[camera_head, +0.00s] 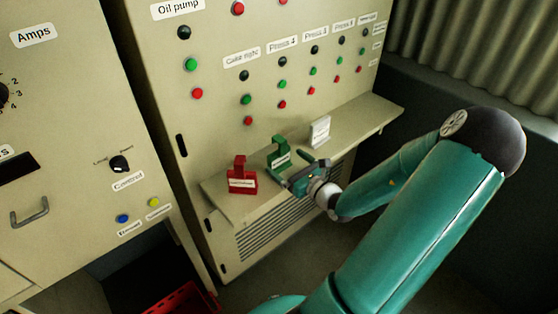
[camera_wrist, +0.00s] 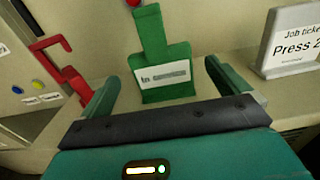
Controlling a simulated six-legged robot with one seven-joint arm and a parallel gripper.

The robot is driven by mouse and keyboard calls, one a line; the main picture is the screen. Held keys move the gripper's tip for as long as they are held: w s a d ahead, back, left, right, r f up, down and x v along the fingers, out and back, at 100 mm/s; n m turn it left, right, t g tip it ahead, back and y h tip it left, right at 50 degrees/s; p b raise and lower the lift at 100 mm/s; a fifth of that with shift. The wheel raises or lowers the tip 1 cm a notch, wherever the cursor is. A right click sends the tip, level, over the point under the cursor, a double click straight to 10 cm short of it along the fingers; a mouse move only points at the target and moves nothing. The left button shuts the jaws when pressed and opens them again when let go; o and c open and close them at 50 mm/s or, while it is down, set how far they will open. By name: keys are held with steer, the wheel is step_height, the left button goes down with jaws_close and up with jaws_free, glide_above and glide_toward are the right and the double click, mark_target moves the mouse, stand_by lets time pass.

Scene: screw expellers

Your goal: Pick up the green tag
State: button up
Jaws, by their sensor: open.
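The green tag (camera_head: 278,152) stands upright on a narrow shelf on the front of the control cabinet, between a red tag and a white sign. In the wrist view the green tag (camera_wrist: 162,60) is straight ahead, with a white label on its front. My gripper (camera_head: 302,170) is just in front of it. In the wrist view the two fingers of my gripper (camera_wrist: 158,85) are spread to either side of the tag's lower part, with gaps on both sides. The gripper is open and holds nothing. The tag's bottom edge is close to the gripper body.
The red tag (camera_head: 242,178) stands left of the green one; it also shows in the wrist view (camera_wrist: 72,80). The white sign (camera_head: 320,131) stands to the right. The shelf (camera_head: 360,117) has free room at its right end. The cabinet panel with buttons rises behind.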

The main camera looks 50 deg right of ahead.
mark_target(279, 155)
steer(key=w, duration=0.4)
steer(key=shift+w+d+r, duration=0.15)
steer(key=shift+w+d, duration=0.2)
steer(key=shift+c, duration=0.4)
steer(key=c, duration=1)
steer(key=shift+o, duration=0.2)
steer(key=shift+r, duration=0.1)
